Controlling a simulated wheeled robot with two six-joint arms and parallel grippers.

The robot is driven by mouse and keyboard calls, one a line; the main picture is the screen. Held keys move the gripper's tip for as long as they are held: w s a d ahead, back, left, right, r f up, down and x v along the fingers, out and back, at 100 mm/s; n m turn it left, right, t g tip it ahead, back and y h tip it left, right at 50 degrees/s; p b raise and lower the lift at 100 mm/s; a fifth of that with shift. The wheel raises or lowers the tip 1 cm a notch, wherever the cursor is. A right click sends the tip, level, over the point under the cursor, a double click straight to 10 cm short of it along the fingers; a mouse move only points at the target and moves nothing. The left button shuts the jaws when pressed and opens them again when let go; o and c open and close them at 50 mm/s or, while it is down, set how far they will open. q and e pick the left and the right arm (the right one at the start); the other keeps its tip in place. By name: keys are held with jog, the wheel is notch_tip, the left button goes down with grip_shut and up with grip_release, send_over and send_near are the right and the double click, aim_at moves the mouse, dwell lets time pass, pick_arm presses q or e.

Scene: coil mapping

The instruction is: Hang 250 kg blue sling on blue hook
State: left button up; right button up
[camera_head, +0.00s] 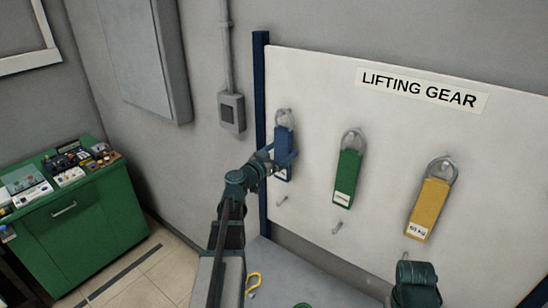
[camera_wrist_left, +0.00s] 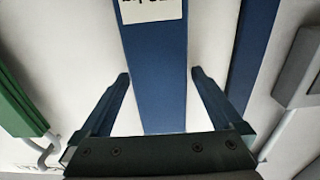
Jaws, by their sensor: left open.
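The blue sling (camera_head: 284,139) hangs by its metal eye from the top left of the white LIFTING GEAR board. In the left wrist view the gripper (camera_wrist_left: 158,76) is open, one finger on each side of the blue sling (camera_wrist_left: 160,62), with visible gaps on both sides. The sling's white label (camera_wrist_left: 152,10) is cut off and its weight cannot be read. No blue hook can be made out. Part of my right arm shows at the bottom right; its fingers are out of sight.
Small pegs (camera_head: 337,228) sit below the slings. A green cabinet (camera_head: 82,232) stands left.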

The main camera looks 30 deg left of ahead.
aim_at(283, 136)
pick_arm(q)
jog(key=shift+w, duration=0.55)
grip_shut()
jog(key=shift+r, duration=0.1)
jog(key=shift+s+r+p, duration=0.35)
jog(key=shift+r+p, duration=0.3)
jog(key=shift+p, duration=0.05)
jog(key=shift+s+r+p, duration=0.3)
jog(key=shift+r+p, duration=0.3)
jog(key=shift+p, duration=0.1)
